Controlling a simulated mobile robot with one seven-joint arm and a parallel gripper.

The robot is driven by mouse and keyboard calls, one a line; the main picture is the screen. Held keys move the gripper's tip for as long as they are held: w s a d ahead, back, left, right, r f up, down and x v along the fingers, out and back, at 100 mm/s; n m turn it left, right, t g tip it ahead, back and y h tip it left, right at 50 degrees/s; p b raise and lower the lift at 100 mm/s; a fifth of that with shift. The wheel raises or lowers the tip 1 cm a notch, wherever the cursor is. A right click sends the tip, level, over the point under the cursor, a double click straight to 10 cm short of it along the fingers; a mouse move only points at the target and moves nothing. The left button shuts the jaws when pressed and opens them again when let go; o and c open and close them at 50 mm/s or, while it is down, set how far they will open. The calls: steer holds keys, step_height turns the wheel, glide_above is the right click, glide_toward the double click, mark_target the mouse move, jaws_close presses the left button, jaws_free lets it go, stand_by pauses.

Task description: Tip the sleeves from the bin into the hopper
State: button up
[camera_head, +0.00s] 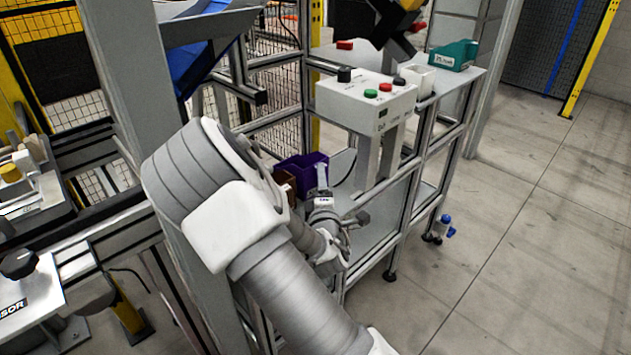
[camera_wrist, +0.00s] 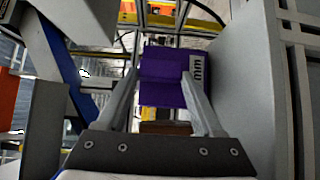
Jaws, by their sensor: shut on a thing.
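A purple bin (camera_head: 305,165) is at my gripper (camera_head: 322,178), behind the arm in the head view. In the wrist view the purple bin (camera_wrist: 163,65) lies between the two fingers of my gripper (camera_wrist: 160,74), with a white label with dark print on its right side. The gripper is shut on the bin. The sleeves do not show in either view; the bin's inside cannot be made out. No hopper can be told for certain; a blue sloped piece (camera_head: 197,70) at the upper left may be part of it.
A grey control box (camera_head: 365,103) with red, green and black buttons stands right of the bin. A teal box (camera_head: 455,54) sits on the bench at upper right. A brown piece (camera_head: 284,181) is beside the bin. A grey post (camera_head: 130,70) rises at left. The right floor is mostly clear.

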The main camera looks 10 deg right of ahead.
step_height(320, 180, up, 15)
steer(key=p, duration=0.7)
steer(key=shift+f+p, duration=0.15)
steer(key=shift+p, duration=0.25)
